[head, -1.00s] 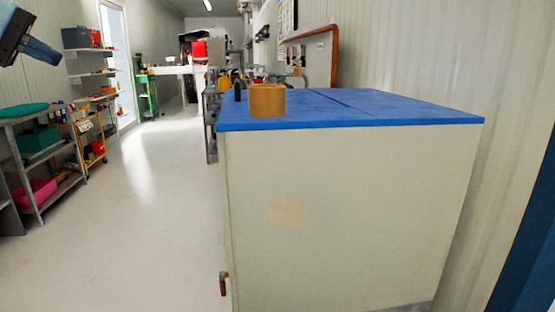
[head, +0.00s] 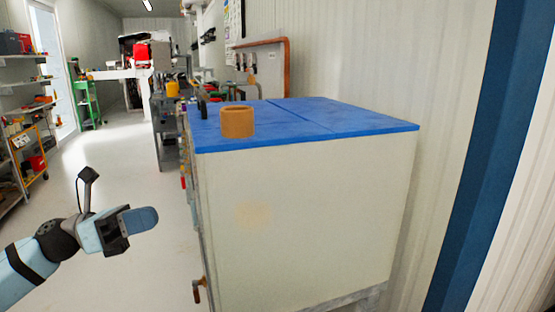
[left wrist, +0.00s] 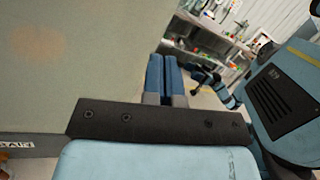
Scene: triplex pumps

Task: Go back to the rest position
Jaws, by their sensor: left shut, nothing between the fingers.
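My left gripper (head: 142,220) is in the lower left of the head view, in front of and left of the white cabinet's side. Its blue fingers are shut and empty. In the left wrist view the two fingers (left wrist: 165,75) lie side by side with nothing between them. A large pale cabinet side fills the left of that view.
A white cabinet (head: 310,210) with a blue top (head: 350,122) stands ahead, with an orange-brown cylinder (head: 237,122) on it. A pipe fitting (head: 198,290) sticks out at its lower left edge. Shelves (head: 15,110) stand at far left. The floor between is clear.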

